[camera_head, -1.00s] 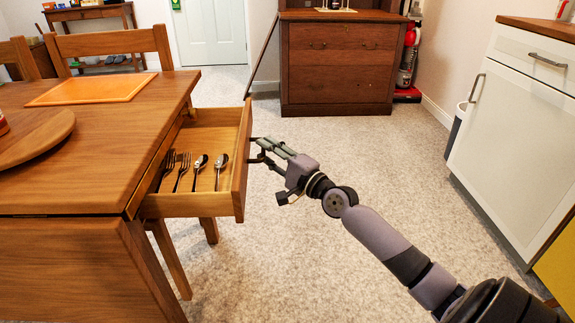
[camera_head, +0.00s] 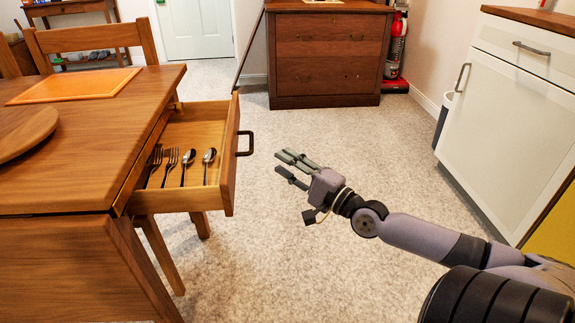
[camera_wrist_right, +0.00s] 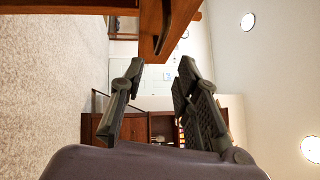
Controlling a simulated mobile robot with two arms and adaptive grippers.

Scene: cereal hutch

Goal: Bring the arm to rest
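My right gripper (camera_head: 290,168) is in the middle of the head view, in the air to the right of the open table drawer (camera_head: 228,175). It is clear of the drawer's dark handle (camera_head: 245,143), with a gap between them. In the right wrist view the two fingers of the gripper (camera_wrist_right: 155,85) stand apart with nothing between them. The drawer front shows beyond the fingertips at the top of that view. My left gripper is not in either view.
The drawer, in the wooden table (camera_head: 75,175), holds forks (camera_head: 170,160) and spoons (camera_head: 208,156). An orange board (camera_head: 75,85) lies on the table. A brown cabinet (camera_head: 325,60) stands behind, a white cabinet (camera_head: 510,120) at right. The floor (camera_head: 340,140) between is clear.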

